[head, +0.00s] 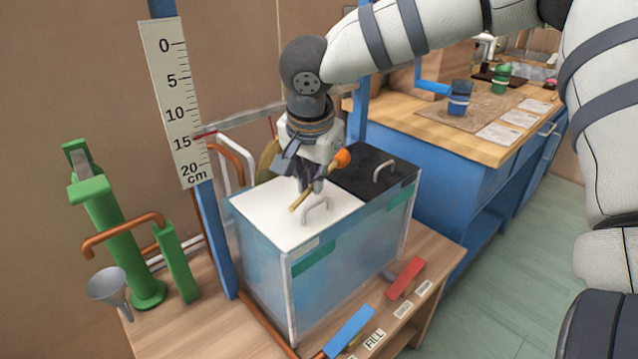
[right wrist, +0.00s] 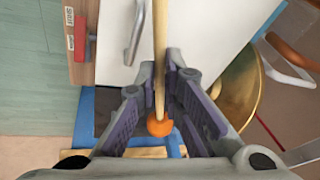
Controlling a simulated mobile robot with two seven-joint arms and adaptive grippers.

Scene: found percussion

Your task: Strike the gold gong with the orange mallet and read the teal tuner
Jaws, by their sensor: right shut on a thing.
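The orange mallet has a ball head (head: 341,158) and a wooden handle (head: 295,206). My right gripper (head: 312,186) is shut on the handle, above the white lid of the tank. In the right wrist view, the handle (right wrist: 160,32) runs between the fingers (right wrist: 160,72) and the orange head (right wrist: 160,127) shows between them. The gold gong (head: 267,161) hangs behind my right gripper and is partly hidden by it. It also shows in the right wrist view (right wrist: 238,95), apart from the mallet head. I cannot make out a teal tuner. My left gripper is out of view.
The tank (head: 262,268) stands on a wooden table, with a white lid (head: 255,208) and a black lid (head: 350,180), both with handles. A ruler post (head: 176,110) and a green pump (head: 120,230) stand left. A blue counter (head: 455,165) is behind right.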

